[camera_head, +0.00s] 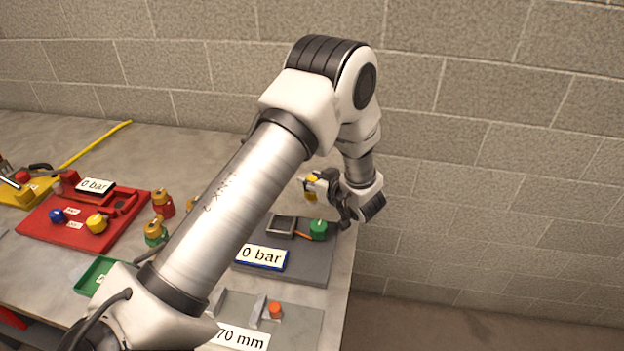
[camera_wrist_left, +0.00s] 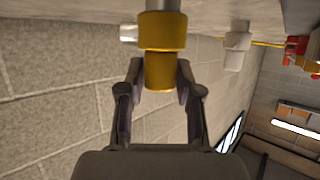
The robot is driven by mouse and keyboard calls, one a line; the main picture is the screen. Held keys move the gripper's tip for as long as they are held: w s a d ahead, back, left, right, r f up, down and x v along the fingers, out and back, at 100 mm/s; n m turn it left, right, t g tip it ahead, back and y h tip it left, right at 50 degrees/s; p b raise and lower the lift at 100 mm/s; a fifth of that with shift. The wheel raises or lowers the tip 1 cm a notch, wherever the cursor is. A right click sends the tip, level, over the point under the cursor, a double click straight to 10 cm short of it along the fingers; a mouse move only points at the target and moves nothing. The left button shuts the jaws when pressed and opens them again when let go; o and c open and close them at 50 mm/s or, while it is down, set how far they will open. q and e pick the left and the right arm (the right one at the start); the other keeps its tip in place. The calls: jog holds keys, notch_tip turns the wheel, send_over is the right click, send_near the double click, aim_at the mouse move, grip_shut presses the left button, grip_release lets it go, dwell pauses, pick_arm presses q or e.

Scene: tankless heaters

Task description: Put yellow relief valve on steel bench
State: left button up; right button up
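The yellow relief valve (camera_wrist_left: 162,32) has a yellow body with a silver stem and a silver side outlet. In the left wrist view my left gripper (camera_wrist_left: 160,80) has its fingers closed on either side of the valve's lower yellow part. In the head view the gripper (camera_head: 318,190) is near the back right end of the steel bench (camera_head: 90,137), with a bit of the yellow valve (camera_head: 311,187) showing at its fingers. Whether the valve touches the bench is unclear. My right gripper is not in view.
A grey plate (camera_head: 317,258) with a "0 bar" label and green knob (camera_head: 318,229) lies below the gripper. A red tray (camera_head: 75,234), a green tray (camera_head: 92,276) and several brass-topped fittings are to the left. My arm hides the bench's middle. A block wall (camera_head: 480,150) stands behind.

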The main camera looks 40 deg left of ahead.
pick_arm(q)
jog(key=shift+o, duration=0.4)
jog(key=shift+r, duration=0.1)
jog(key=shift+d+r, duration=0.1)
jog(key=shift+d, duration=0.1)
jog(key=b+v, duration=0.1)
jog(key=v, duration=1)
jog(key=shift+s+d, duration=0.2)
jog(key=shift+d, duration=0.05)
